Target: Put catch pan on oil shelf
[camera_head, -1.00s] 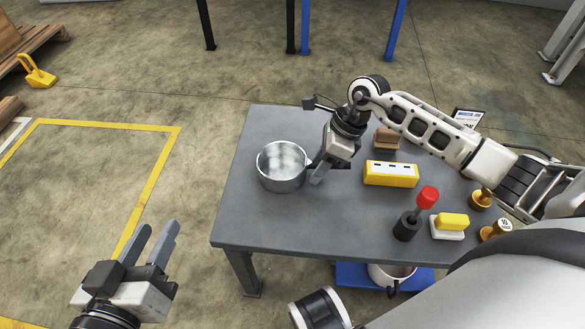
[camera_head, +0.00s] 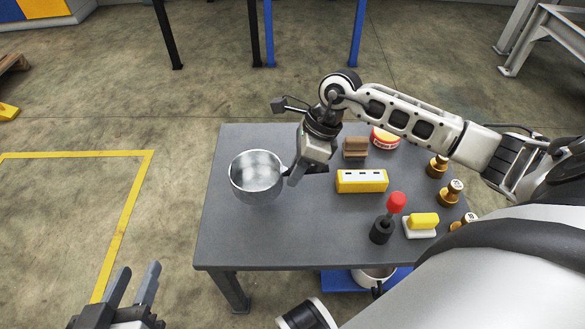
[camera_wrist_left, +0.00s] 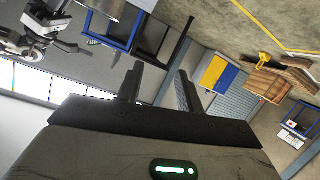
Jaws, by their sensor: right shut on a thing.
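The catch pan, a round silver metal pan (camera_head: 258,178), is at the left part of the grey table in the head view, upright. My right gripper (camera_head: 293,178) is shut on its right side. The gripper hides the place of contact, and I cannot tell if the pan touches the tabletop. My left gripper (camera_head: 136,272) is open and empty at the lower left, away from the table. Its two parted fingers also show in the left wrist view (camera_wrist_left: 160,78). I cannot identify the oil shelf with certainty; only the lower posts of racks show at the top.
The grey table (camera_head: 240,238) also holds a yellow block (camera_head: 362,182), a brown block (camera_head: 355,147), a red-topped tool (camera_head: 396,203), a yellow-and-white item (camera_head: 422,223) and several brass pieces. Black and blue posts (camera_head: 357,35) stand beyond. Floor left of the table is open.

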